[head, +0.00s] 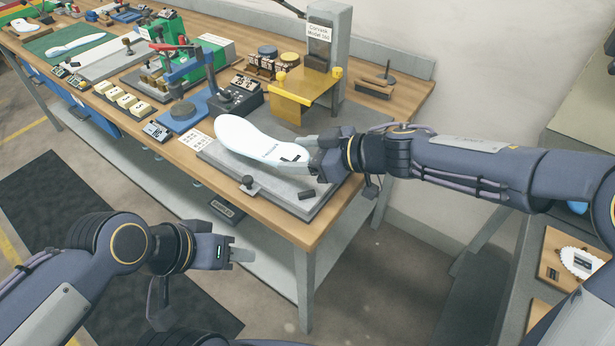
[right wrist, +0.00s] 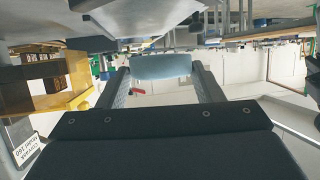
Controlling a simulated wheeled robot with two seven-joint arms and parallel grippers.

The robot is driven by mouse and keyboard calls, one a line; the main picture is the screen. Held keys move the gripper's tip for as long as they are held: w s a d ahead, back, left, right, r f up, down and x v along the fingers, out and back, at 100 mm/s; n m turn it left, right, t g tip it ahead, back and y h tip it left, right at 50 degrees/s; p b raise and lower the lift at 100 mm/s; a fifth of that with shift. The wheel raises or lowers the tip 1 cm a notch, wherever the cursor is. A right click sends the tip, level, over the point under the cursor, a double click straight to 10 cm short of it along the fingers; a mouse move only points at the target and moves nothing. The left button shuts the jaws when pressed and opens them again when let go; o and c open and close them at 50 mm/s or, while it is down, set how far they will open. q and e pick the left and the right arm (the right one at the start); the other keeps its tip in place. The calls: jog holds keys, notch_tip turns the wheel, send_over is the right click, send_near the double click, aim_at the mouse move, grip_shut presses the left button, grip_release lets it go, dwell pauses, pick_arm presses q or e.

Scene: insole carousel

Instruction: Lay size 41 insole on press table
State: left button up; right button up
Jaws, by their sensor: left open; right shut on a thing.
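A white insole (head: 245,137) extends leftward from my right gripper (head: 309,158) in the head view. The gripper is shut on its right end. The insole is over the grey plate (head: 222,160) at the front right of the bench, which appears to be the press table. I cannot tell whether the insole touches the plate. Its dark marking is too small to read. In the right wrist view, the insole's pale end (right wrist: 160,66) shows between the fingers. My left gripper (head: 243,255) is open and empty in front of the bench, below its top.
A press column with a sign (head: 318,32) and yellow guard (head: 298,90) stands behind the plate. A dark knob (head: 247,182) and a small dark block (head: 306,195) are on the plate's front. A blue lever fixture (head: 183,112) stands left. Another white insole (head: 75,45) lies on a green mat.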

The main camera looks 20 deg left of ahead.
aim_at(308, 180)
jog(key=shift+w+d+f, duration=0.1)
jog(key=shift+d+f, duration=0.35)
jog(key=shift+f, duration=0.05)
jog(key=f, duration=0.1)
jog(key=f+b, duration=0.2)
jog(key=f, duration=0.1)
jog(key=shift+d, duration=0.35)
jog(key=shift+r, duration=0.1)
jog(key=o, duration=1.1)
jog(key=shift+p+v, duration=1.4)
jog(key=shift+v, duration=4.6)
